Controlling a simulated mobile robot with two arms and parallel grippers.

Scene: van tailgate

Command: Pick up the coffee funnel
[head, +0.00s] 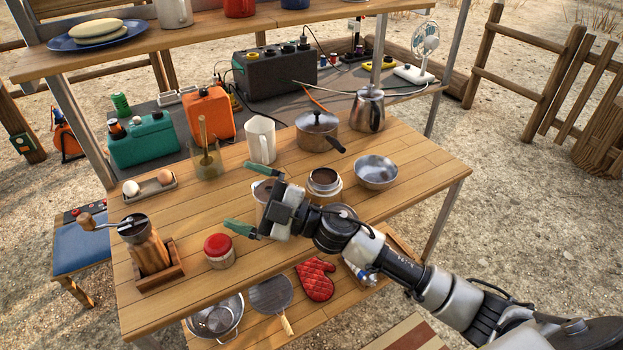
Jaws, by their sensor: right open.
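A round pale metal holder with dark brown grounds inside (323,182) stands upright on the wooden table, left of a steel bowl; it looks like the coffee funnel, perhaps seated in a base. My right gripper (252,198) is over the table to its left, its green fingertips spread wide and pointing left. A pale upright vessel (262,195) shows between and behind the fingers, mostly hidden by the gripper; I cannot tell what it is or whether the fingers touch it. My left gripper is not in view.
A steel bowl (376,171), lidded saucepan (317,130), white pitcher (261,139) and kettle (369,108) stand behind. A red-lidded jar (219,250) and coffee grinder (146,248) are at the front left. An egg tray (150,190) is at the left. The table's right end is clear.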

